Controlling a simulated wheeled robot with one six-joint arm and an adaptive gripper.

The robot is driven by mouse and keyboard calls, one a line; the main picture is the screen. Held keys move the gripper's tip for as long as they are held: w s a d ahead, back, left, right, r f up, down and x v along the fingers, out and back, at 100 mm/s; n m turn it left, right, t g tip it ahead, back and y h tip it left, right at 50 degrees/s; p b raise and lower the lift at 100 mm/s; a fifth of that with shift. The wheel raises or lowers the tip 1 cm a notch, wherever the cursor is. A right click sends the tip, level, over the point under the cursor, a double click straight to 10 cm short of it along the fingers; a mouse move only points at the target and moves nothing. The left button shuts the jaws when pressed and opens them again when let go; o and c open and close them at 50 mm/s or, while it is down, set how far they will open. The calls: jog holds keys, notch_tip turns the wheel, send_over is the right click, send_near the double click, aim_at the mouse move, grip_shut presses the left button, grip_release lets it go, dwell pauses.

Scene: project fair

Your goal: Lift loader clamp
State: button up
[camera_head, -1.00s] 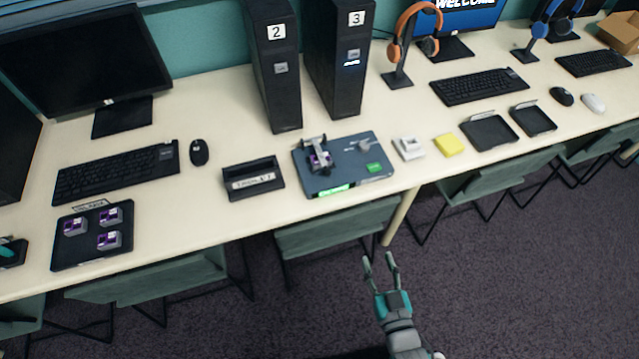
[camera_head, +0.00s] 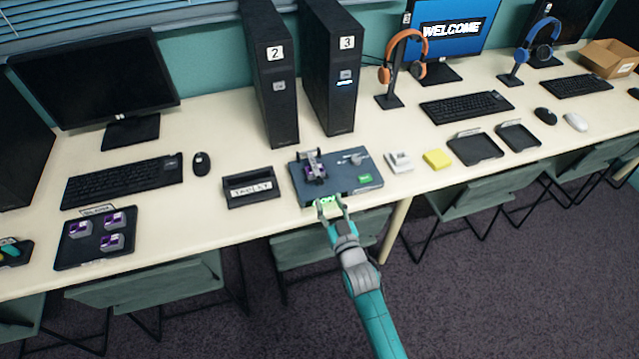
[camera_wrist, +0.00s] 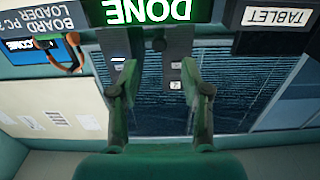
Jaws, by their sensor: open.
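The loader (camera_head: 355,188) is a flat blue-grey box near the table's front edge. Its clamp (camera_head: 311,156) is a dark and silver piece at the left of its top, over a purple and grey block (camera_head: 316,174). Whether the clamp presses on the block is too small to tell. A green lit panel on the loader's front reads DONE in the wrist view (camera_wrist: 150,10), where it is upside down. My gripper (camera_head: 331,205) is open and empty, in front of the loader's front edge below the clamp. Its two fingers (camera_wrist: 159,66) also show apart in the wrist view.
A black TABLET holder (camera_head: 251,188) stands left of the loader. A grey-white device (camera_head: 398,162) and a yellow pad (camera_head: 437,159) lie right. Two black PC towers, 2 (camera_head: 272,75) and 3 (camera_head: 330,80), stand behind. A tray (camera_head: 70,255) holds purple blocks. Chairs (camera_head: 330,240) stand under the table.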

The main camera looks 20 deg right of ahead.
aim_at(322, 184)
jog(key=w, duration=0.8)
jog(key=shift+w, duration=0.25)
grip_shut()
